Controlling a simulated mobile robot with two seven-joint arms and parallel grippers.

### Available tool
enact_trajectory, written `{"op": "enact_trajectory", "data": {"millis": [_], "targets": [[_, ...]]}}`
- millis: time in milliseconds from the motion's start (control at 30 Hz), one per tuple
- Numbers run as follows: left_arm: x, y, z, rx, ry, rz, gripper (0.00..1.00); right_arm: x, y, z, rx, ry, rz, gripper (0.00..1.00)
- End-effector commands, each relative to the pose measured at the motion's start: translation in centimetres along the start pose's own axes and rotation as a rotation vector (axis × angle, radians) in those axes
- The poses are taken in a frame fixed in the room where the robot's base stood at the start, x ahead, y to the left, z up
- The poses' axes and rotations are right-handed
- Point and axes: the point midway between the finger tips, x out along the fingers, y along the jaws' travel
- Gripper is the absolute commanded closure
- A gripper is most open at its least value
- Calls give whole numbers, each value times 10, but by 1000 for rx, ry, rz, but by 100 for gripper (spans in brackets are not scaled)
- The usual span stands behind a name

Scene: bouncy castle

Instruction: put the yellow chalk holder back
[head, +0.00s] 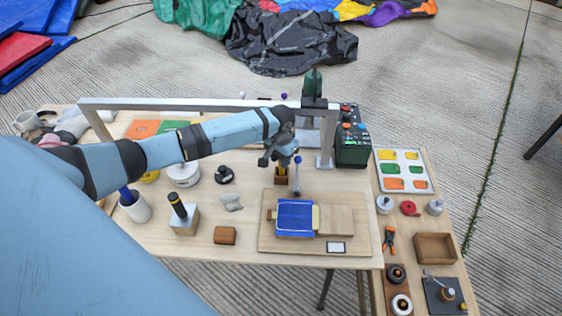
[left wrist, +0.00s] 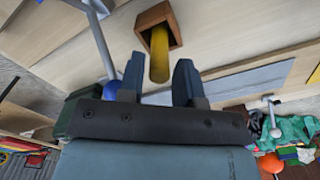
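The yellow chalk holder (left wrist: 159,58) is a short yellow cylinder. In the left wrist view its far end is inside the square opening of a small wooden block (left wrist: 171,21), and its near end points toward my fingers. In the head view the block (head: 281,180) stands on the table behind the blue tray, with a little yellow showing. My left gripper (head: 281,158) is just above it. In the left wrist view its two fingers (left wrist: 158,72) are apart, one on each side of the cylinder's near end, with narrow gaps. My right gripper is not in view.
A grey metal frame (head: 200,104) spans the table behind the gripper. A thin rod with a ball end (head: 297,178) stands close by on the right. A blue tray (head: 295,218) on a wooden board is in front.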

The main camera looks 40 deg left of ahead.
Motion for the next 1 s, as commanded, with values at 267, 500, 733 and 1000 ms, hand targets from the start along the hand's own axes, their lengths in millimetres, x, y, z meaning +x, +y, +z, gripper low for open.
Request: {"op": "enact_trajectory", "data": {"millis": [267,500,733,1000], "targets": [[-61,-1,-1,1,4,-1,68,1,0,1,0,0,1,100],[-97,0,-1,1,3,1,68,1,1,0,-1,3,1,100],[-79,31,10,52,57,44,68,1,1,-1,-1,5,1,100],[-16,152,70,205,407,239,68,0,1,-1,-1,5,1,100]]}}
